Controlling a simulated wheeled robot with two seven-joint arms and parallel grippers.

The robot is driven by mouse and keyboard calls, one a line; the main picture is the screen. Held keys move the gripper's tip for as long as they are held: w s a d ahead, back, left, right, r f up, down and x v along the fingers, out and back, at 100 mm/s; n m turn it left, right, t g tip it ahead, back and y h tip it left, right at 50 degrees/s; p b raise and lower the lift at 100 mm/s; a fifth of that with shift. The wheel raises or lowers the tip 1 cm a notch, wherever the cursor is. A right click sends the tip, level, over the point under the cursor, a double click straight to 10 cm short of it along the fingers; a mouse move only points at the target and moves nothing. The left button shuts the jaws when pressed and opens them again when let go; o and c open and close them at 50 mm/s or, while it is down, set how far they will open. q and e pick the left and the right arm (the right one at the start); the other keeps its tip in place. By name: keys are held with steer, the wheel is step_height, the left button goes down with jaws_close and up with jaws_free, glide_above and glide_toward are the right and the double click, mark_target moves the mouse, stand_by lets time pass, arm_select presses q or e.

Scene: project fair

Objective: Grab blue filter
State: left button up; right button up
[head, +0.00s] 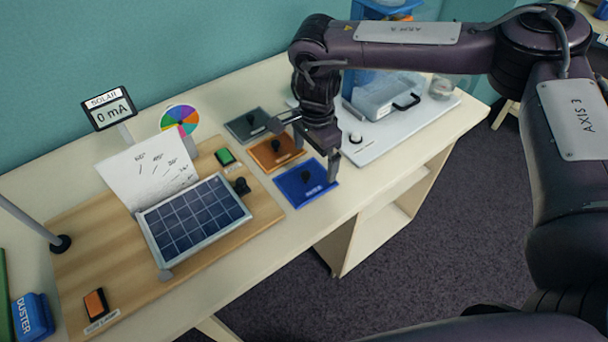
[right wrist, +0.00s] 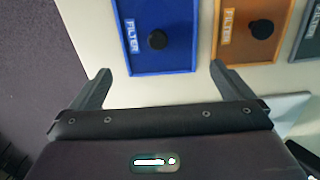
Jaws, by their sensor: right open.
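The blue filter (head: 300,186) is a flat blue plate with a black knob, lying on the table near its front edge. In the right wrist view the blue filter (right wrist: 160,58) lies ahead of the fingers, its knob roughly centred between them. My right gripper (head: 308,152) is open and empty, above the table at the filters and apart from the blue one's knob. Both its fingers show in the right wrist view (right wrist: 158,82). An orange filter (head: 272,158) and a grey-green filter (head: 240,128) lie in a row behind the blue one. My left gripper is out of view.
A solar panel (head: 186,226) on a wooden board (head: 88,252) stands left of the filters. A white board (head: 382,146) with a clear case (head: 372,100) lies to the right. A meter (head: 108,106) and colour wheel (head: 180,120) stand behind. The table's front edge is close to the blue filter.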

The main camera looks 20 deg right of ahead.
mark_target(312, 178)
steer(key=shift+s+a+f+p, duration=0.15)
steer(key=shift+f+p, duration=0.15)
steer(key=shift+f, duration=0.25)
steer(key=shift+s+a+f+p, duration=0.15)
steer(key=shift+f+p, duration=0.15)
steer(key=shift+f, duration=0.2)
step_height(312, 178, down, 2)
steer(key=shift+w+f, duration=0.15)
steer(key=shift+f, duration=0.1)
steer(key=shift+w+f, duration=0.1)
steer(key=shift+f, duration=0.15)
steer(key=c, duration=0.6)
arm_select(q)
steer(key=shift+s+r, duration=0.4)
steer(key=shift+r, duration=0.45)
arm_select(e)
steer(key=shift+r, duration=0.1)
steer(key=shift+c, duration=0.2)
